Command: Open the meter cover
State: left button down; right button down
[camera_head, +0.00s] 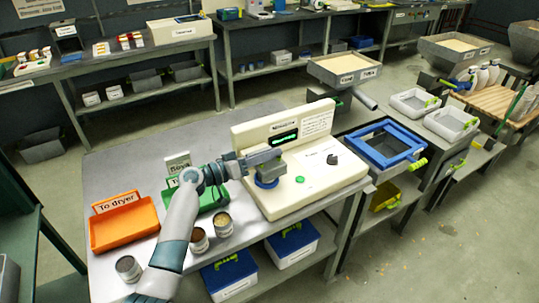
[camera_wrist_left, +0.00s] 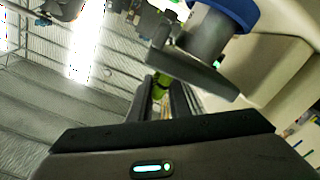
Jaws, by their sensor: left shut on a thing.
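The cream meter (camera_head: 315,178) stands on the grey table in the head view, with a lit green display and a blue ring (camera_head: 266,182) on its left part. My left gripper (camera_head: 266,158) is just above this ring and partly hides what is there. In the left wrist view, the blue ring (camera_wrist_left: 232,10) and a grey cylinder (camera_wrist_left: 207,38) show at the top. A flat grey cover (camera_wrist_left: 190,72) lies at the cylinder's end; whether a gap separates them I cannot tell. My left gripper (camera_wrist_left: 163,95) is shut on the cover's lime-green handle (camera_wrist_left: 160,82). My right gripper is out of view.
An orange tray (camera_head: 124,222), a green tray (camera_head: 205,198) and several small cans (camera_head: 222,223) are left of the meter, near my left arm. A blue-framed sieve (camera_head: 385,146) stands to the right. The tabletop behind the trays is clear.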

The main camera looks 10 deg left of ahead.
pick_arm(q)
jog(key=shift+s+d, duration=0.1)
jog(key=shift+d, duration=0.05)
jog(key=shift+w+a+r+n, duration=0.2)
jog(key=shift+r+n, duration=0.15)
jog(key=shift+n, duration=0.2)
jog(key=shift+w+a+r+n, duration=0.15)
jog(key=shift+r+n, duration=0.2)
jog(key=shift+n, duration=0.2)
jog(key=shift+w+a+r+n+b, duration=0.1)
jog(key=shift+w+r+n+b, duration=0.3)
jog(key=shift+n, duration=0.3)
jog(key=shift+w+a+r+n, duration=0.3)
jog(key=shift+r+n, duration=0.1)
jog(key=shift+n, duration=0.3)
jog(key=shift+w+a+r+b, duration=0.3)
jog(key=shift+w+r+b, duration=0.15)
jog(key=shift+b, duration=0.45)
jog(key=shift+r, duration=0.15)
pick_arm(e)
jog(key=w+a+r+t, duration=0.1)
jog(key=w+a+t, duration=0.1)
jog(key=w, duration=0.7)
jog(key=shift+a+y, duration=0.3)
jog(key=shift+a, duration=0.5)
